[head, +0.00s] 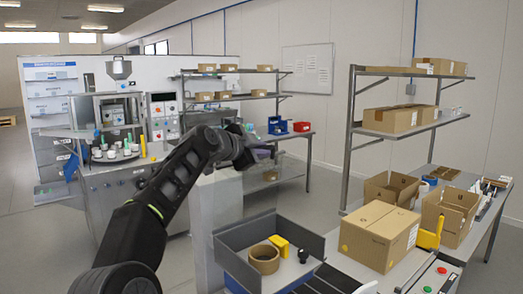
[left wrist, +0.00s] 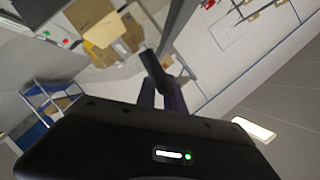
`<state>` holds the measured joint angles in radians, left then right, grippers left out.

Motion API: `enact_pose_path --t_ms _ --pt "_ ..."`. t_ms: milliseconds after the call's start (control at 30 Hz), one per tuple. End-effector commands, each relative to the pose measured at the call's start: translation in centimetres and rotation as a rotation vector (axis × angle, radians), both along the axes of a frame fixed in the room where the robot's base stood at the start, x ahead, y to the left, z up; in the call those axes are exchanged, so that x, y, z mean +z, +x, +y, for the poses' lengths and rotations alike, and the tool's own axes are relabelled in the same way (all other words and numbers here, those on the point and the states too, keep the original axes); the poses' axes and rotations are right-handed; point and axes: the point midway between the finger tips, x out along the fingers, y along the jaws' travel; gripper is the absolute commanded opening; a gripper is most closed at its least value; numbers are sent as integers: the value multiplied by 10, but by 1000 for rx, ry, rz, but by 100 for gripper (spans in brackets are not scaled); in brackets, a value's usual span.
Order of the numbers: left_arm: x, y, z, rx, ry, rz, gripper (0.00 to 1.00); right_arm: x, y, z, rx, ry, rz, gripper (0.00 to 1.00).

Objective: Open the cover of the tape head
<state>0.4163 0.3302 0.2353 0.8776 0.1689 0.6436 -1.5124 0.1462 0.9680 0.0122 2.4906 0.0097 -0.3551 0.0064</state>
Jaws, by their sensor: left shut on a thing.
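My left gripper (head: 264,148) is raised above and behind an open grey housing (head: 235,262) at the lower middle of the head view. A brown tape roll (head: 264,259), a yellow block (head: 280,246) and a black knob (head: 303,256) sit in the housing, which looks like the tape head. In the left wrist view my gripper's fingers (left wrist: 160,92) are shut on a dark handle-like piece (left wrist: 153,64). A grey bar (left wrist: 180,22) runs on from that piece. I cannot tell for sure whether the held piece is the cover. My right gripper does not show.
A closed cardboard box (head: 378,233) stands right of the housing, with open boxes (head: 390,188) behind it. A panel with green and red buttons (head: 432,280) is at lower right. A pale pillar (head: 218,215) stands left of the housing. Shelves line the back.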

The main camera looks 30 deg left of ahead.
Motion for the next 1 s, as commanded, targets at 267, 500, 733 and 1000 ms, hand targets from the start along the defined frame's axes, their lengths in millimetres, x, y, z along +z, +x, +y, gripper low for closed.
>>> enact_pose_path --t_ms 267,500,733,1000 --pt "0 0 1 2 0 1 30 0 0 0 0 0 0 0" --pt "0 0 0 1 0 0 34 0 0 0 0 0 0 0" --pt "1 -9 1 2 2 -2 34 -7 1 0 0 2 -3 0" --pt "10 -50 2 4 2 -3 34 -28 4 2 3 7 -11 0"
